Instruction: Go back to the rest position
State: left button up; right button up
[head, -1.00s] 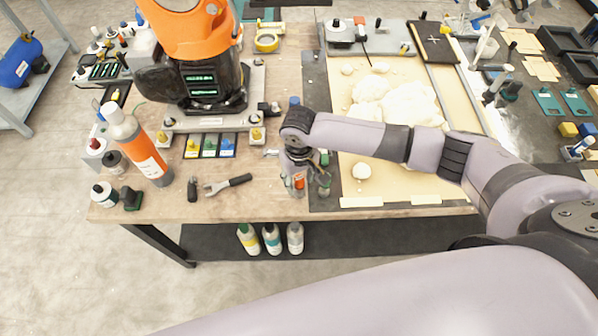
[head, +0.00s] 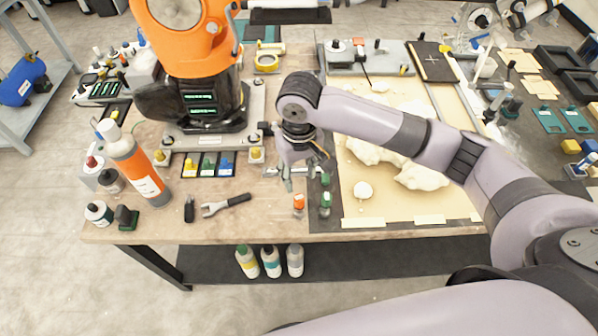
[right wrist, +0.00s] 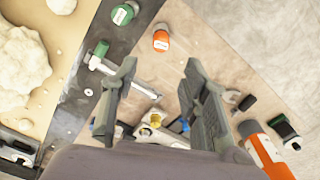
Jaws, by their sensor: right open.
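My right gripper (head: 288,182) is in the head view, pointing down over the workbench's front middle. In the right wrist view its two fingers (right wrist: 160,72) are apart, with nothing held between them. A small orange-labelled container (head: 298,203) is on the bench just in front of it; it also shows beyond the fingertips in the right wrist view (right wrist: 161,40). A green-capped container (head: 325,200) is to its right. My left gripper is in neither view.
The workbench (head: 270,225) carries an orange machine (head: 190,40) at the back left and an orange-and-white cartridge (head: 138,168). A wrench (head: 226,205) lies at the front. Pale foam lumps (head: 425,175) lie on the right. Several bottles (head: 270,262) stand on the lower shelf.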

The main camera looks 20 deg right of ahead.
jog(key=s+a+f+n+t+y, duration=0.2)
jog(key=s+a+f+y, duration=0.2)
jog(key=s+a, duration=0.35)
jog(key=s+d+f+m+t+h, duration=0.2)
jog(key=s+d+f+h, duration=0.15)
jog(key=s+d, duration=1)
notch_tip(320, 180, down, 29)
jog(key=d+g+b, duration=0.1)
jog(key=g+b, duration=0.1)
jog(key=b, duration=0.1)
jog(key=s+d+f+g+b, duration=0.1)
jog(key=s+d+f, duration=0.2)
jog(key=s+f, duration=1.3)
jog(key=shift+s+f+n+b, duration=0.3)
jog(key=shift+f+n, duration=0.1)
jog(key=shift+f, duration=0.35)
